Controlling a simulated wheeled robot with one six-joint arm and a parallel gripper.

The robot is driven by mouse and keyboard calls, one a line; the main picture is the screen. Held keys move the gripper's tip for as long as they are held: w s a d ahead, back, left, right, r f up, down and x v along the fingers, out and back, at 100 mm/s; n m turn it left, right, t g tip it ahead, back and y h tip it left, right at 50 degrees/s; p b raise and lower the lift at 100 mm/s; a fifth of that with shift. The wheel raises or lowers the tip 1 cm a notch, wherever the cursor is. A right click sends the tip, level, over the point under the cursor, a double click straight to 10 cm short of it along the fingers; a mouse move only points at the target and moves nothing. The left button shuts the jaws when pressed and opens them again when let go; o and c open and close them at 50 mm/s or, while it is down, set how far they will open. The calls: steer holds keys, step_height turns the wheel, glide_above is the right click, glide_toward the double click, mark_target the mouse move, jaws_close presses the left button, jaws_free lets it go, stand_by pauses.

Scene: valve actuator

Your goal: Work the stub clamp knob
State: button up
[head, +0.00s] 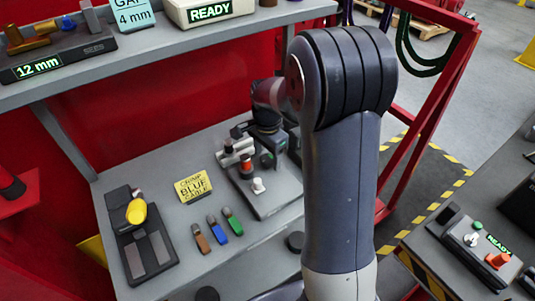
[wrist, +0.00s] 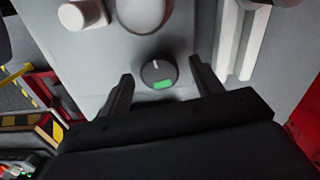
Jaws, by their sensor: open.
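A dark round knob (wrist: 152,68) with a white pointer line and a green patch on its near side sits on a grey panel in the wrist view. No label on it can be read, so I cannot confirm that it is the stub clamp knob. My gripper (wrist: 160,76) is open, with one finger on each side of this knob; I cannot tell whether either touches it. In the head view my gripper (head: 263,124) is above the back of a grey device (head: 275,204) on the bench, and my arm hides part of it.
A white knob (wrist: 83,14) and a metal rail (wrist: 240,40) flank the dark knob. In the head view, a yellow card (head: 193,187), coloured clips (head: 217,229) and a fixture with a yellow knob (head: 137,212) are at left. A shelf (head: 150,53) overhangs the bench.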

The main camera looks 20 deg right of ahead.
mark_target(267, 158)
step_height(267, 158, up, 11)
stand_by(0.5)
steer(key=shift+f, duration=0.1)
step_height(267, 158, down, 11)
steer(key=shift+r, duration=0.1)
stand_by(0.5)
stand_by(0.4)
